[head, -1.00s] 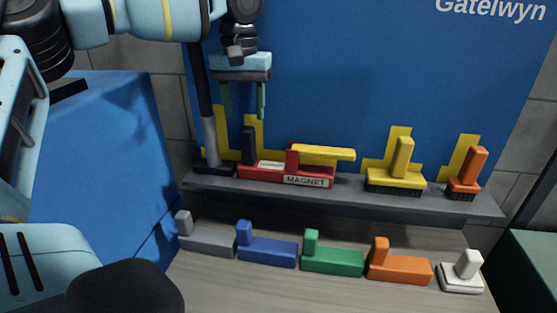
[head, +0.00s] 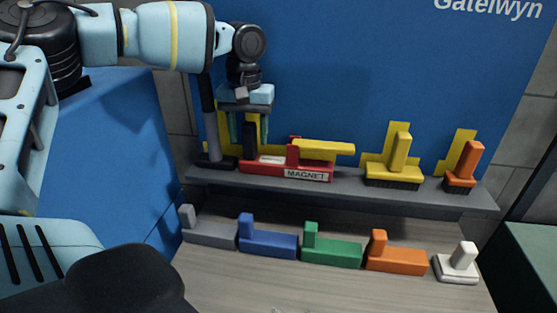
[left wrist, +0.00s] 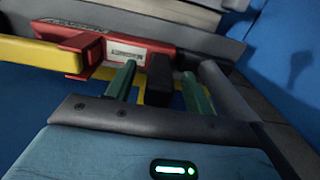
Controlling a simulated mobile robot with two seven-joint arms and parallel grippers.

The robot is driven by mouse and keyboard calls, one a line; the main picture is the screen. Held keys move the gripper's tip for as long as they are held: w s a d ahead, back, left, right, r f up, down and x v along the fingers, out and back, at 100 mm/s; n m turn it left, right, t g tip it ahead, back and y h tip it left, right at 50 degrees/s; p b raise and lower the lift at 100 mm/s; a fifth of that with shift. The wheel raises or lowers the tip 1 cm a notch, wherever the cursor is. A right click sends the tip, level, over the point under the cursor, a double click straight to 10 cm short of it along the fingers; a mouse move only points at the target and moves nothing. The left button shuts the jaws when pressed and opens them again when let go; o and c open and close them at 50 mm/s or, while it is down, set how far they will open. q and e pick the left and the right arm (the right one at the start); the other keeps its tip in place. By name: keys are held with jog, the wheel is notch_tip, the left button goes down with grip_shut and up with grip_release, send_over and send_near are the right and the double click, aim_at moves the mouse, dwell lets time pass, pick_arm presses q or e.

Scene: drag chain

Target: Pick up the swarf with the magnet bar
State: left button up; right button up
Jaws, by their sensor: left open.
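The magnet bar (head: 305,175) is red, with a "MAGNET" label, a yellow bar on top and a black upright handle (head: 249,142) at its left end. It lies on the grey shelf. My left gripper (head: 249,128) points down over the left end, open, with its green fingers on either side of the handle. The left wrist view shows the handle (left wrist: 160,80) between the two fingers, with gaps visible on both sides. I cannot make out swarf clearly; only faint small marks show at the bottom edge of the head view. My right gripper is out of view.
The shelf (head: 345,193) also holds a dark pole tool (head: 209,125) close left of the gripper, a yellow brush (head: 395,172) and an orange brush (head: 464,170). Below stand grey, blue, green, orange and white handled blocks. A blue panel is behind.

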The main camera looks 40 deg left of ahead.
pick_arm(q)
jog(key=shift+f, duration=0.3)
jog(key=shift+c, duration=0.4)
grip_shut()
jog(key=shift+r, duration=0.15)
